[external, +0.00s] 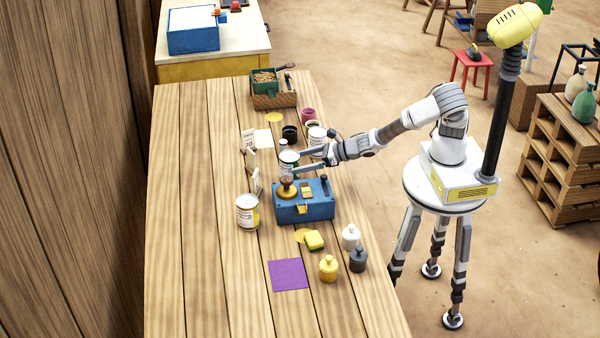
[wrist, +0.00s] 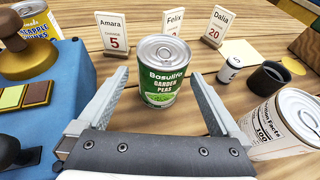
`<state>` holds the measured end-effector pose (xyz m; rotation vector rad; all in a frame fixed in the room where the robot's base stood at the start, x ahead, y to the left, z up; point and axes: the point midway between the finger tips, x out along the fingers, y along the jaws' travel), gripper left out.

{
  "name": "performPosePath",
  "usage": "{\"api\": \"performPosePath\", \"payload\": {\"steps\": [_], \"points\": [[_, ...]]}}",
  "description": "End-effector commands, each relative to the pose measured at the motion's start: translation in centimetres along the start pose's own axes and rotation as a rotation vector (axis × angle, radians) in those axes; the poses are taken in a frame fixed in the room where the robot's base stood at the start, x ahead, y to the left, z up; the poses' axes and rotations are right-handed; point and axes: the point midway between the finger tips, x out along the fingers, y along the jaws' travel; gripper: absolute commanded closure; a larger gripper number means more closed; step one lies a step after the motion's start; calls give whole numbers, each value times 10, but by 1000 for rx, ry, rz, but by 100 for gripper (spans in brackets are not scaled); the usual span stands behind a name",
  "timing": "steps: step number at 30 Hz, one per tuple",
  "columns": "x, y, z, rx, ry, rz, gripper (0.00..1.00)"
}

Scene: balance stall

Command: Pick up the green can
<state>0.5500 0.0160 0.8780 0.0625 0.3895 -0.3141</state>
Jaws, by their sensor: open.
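My gripper (wrist: 158,90) is open, one finger on each side of the can, with visible gaps on both sides. In the external view the can (external: 289,158) shows at my gripper (external: 299,163), its lower part partly hidden behind the wooden knob of the blue balance.
The blue balance box (external: 305,207) stands close to the left finger in the wrist view. A white-labelled can (wrist: 285,125) and a black cup (wrist: 268,78) stand to the right. Price cards, including Amara's (wrist: 113,35), stand behind. A pineapple can (external: 247,212) stands beyond the box.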

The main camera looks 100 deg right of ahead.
Motion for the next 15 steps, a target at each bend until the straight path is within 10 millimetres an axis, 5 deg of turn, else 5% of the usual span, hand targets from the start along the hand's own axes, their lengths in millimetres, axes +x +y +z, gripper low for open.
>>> {"api": "performPosePath", "payload": {"steps": [15], "points": [[48,-2,-5,1,-1,0,0]]}}
